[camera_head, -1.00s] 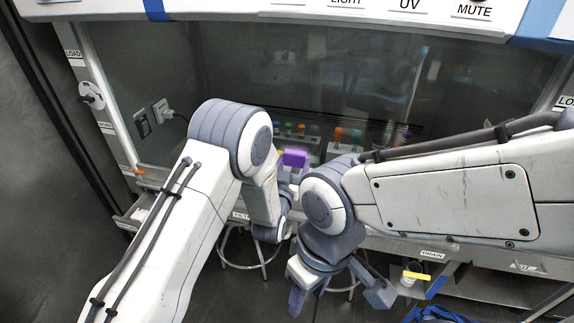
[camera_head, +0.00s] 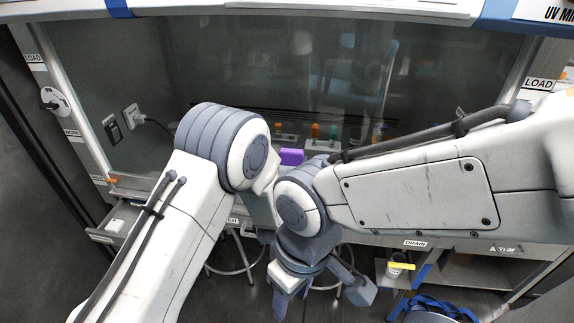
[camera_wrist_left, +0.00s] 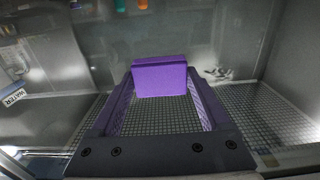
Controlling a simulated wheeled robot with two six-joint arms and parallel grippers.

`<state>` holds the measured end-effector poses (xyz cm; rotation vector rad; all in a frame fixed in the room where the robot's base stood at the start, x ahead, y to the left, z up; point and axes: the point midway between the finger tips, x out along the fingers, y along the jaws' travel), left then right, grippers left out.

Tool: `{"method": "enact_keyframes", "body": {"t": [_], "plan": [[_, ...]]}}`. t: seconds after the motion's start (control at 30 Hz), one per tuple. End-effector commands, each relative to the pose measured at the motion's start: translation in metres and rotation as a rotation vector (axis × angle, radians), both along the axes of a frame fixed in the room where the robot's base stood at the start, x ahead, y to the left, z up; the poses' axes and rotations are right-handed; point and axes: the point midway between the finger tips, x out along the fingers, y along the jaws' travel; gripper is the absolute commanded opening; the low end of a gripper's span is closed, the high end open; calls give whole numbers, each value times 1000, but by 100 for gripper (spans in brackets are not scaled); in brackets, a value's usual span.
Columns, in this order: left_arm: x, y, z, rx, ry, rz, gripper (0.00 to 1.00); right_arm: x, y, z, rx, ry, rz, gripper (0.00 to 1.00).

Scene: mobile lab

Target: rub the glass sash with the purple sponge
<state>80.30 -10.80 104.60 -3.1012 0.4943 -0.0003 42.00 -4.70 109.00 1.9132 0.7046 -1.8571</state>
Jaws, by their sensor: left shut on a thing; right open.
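The purple sponge (camera_head: 291,157) shows just past my left wrist in the head view. In the left wrist view the sponge (camera_wrist_left: 160,78) sits between the fingertips of my left gripper (camera_wrist_left: 160,88), which is shut on it. In the head view my left arm hides most of that gripper. The glass sash (camera_head: 255,70) is the large, faintly reflecting pane across the front of the cabinet, beyond the arms. I cannot tell whether the sponge touches it. My right gripper (camera_head: 320,297) is open and empty, pointing down, low in front of the cabinet.
Several vials with coloured caps (camera_head: 316,131) stand inside the cabinet behind the sponge. A wall outlet (camera_head: 131,116) is at its left. A yellow-lidded jar (camera_head: 399,264) stands below at right, near blue straps (camera_head: 440,305). A stool (camera_head: 232,268) stands beneath the cabinet. My two arms are close together.

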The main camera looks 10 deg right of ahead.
Motion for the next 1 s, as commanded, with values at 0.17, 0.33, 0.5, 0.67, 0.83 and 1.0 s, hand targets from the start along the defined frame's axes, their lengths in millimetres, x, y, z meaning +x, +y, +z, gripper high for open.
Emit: {"method": "enact_keyframes", "body": {"t": [0.17, 0.33, 0.5, 0.67, 0.83, 1.0], "plan": [[4, 7, 0, -2, -2, 5, 36, 0, 0, -4, 0, 0, 0, 49], [8, 22, 0, -3, -2, 8, 36, 0, 0, -9, 0, 0, 0, 49], [11, 34, 1, -3, -3, 7, 36, 0, 0, -12, 0, 0, 0, 49], [12, 38, 1, -3, -2, 6, 36, 0, 0, -13, 0, 0, 0, 49], [15, 49, 0, -2, -2, 6, 36, 0, 0, -18, 0, 0, 0, 49], [18, 64, -1, -2, -2, 6, 36, 0, 0, -23, 0, 0, 0, 49]]}}
